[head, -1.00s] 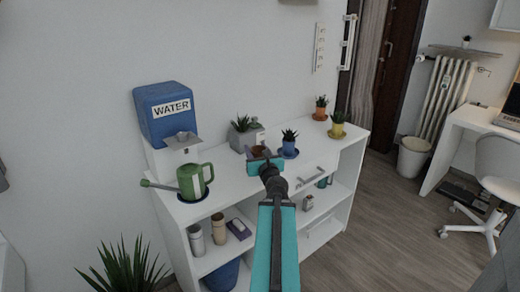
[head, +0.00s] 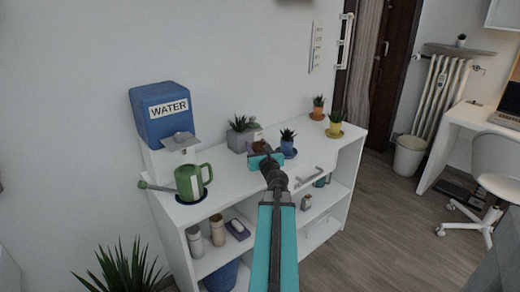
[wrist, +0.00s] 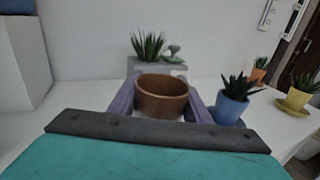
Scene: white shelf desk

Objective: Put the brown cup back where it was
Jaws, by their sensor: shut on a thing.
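The brown cup (wrist: 162,98) is between the two fingers of my gripper (wrist: 160,102) in the wrist view, upright with its open rim showing. My gripper is shut on it. In the head view, the brown cup (head: 259,146) shows just beyond my gripper (head: 264,157), above the middle of the white shelf desk's top (head: 232,178). The cup's base is hidden, so I cannot tell whether it touches the desk top.
A grey planter (head: 239,138) stands behind the cup. A blue pot (head: 287,148) stands close on its right; yellow (head: 334,129) and orange (head: 318,112) pots are farther right. A green watering can (head: 193,182) and a blue water dispenser (head: 166,115) stand left.

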